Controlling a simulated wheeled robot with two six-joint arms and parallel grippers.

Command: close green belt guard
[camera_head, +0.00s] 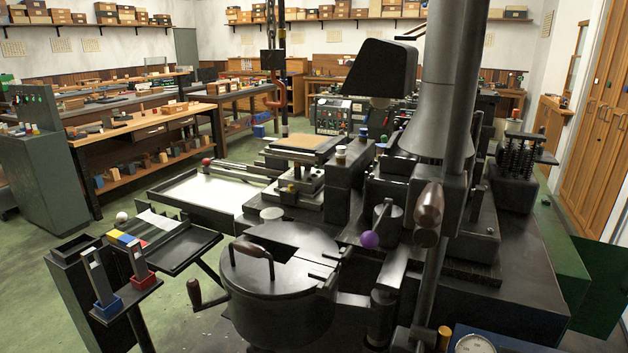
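A dark green belt guard (602,288) shows at the lower right, beside the right flank of the black casting machine (515,292). It has a broad panel face at the picture's right edge. A long green surface (553,238) runs back along the machine from it. The panel seems to stand out from the machine, but I cannot tell its exact angle. Neither of my grippers shows in the head view.
A round black lidded pot (285,292) with a brown handle stands at the front centre. A thick grey column and a brown-handled lever (428,212) rise before the machine. A black tray (165,245) is at the left. Wooden cabinets (600,120) line the right wall. Green floor is open at left.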

